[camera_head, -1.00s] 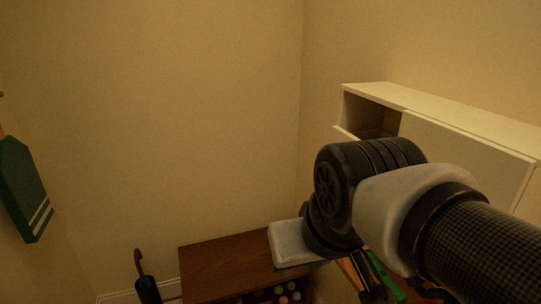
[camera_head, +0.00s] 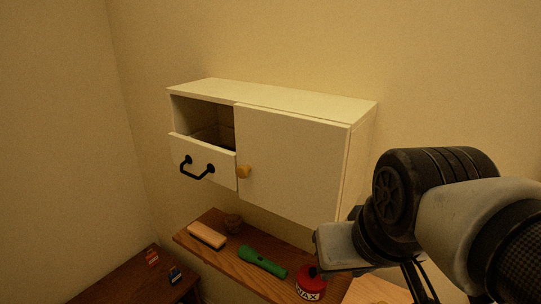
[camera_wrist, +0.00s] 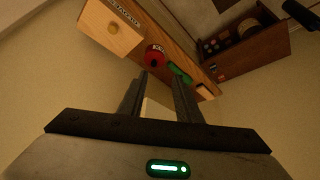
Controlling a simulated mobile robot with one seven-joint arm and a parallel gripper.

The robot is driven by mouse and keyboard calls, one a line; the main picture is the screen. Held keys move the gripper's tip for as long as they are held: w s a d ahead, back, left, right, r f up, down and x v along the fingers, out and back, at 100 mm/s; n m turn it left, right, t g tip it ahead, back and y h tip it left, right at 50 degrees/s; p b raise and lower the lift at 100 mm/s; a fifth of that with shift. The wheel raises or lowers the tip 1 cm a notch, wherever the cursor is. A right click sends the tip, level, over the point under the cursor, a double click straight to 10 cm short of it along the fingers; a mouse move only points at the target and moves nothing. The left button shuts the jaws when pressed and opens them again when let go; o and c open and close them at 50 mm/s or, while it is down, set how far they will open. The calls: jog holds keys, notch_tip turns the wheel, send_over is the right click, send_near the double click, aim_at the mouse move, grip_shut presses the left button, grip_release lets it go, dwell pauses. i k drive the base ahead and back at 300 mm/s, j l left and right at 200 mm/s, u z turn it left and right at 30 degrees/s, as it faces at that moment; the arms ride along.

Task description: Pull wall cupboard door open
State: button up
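The white wall cupboard (camera_head: 300,101) hangs on the wall in the middle of the head view. Its flat door (camera_head: 290,160) is shut on the right side, with a round wooden knob (camera_head: 243,171) at its lower left edge. Left of the door are an open compartment and, below it, a white drawer-like front (camera_head: 202,160) with a black bar handle (camera_head: 197,170). My gripper is right of the cupboard and lower, apart from the door and knob; its fingers are mostly cut off there. In the wrist view my gripper (camera_wrist: 158,90) is open, with nothing clearly held.
A dark wooden cabinet (camera_head: 125,283) stands lower left. The air before the door looks clear.

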aim_at(291, 167)
jog(key=j+z, duration=0.4)
jog(key=i+j+z, duration=0.1)
jog(key=j+z, duration=0.3)
jog(key=j, duration=0.5)
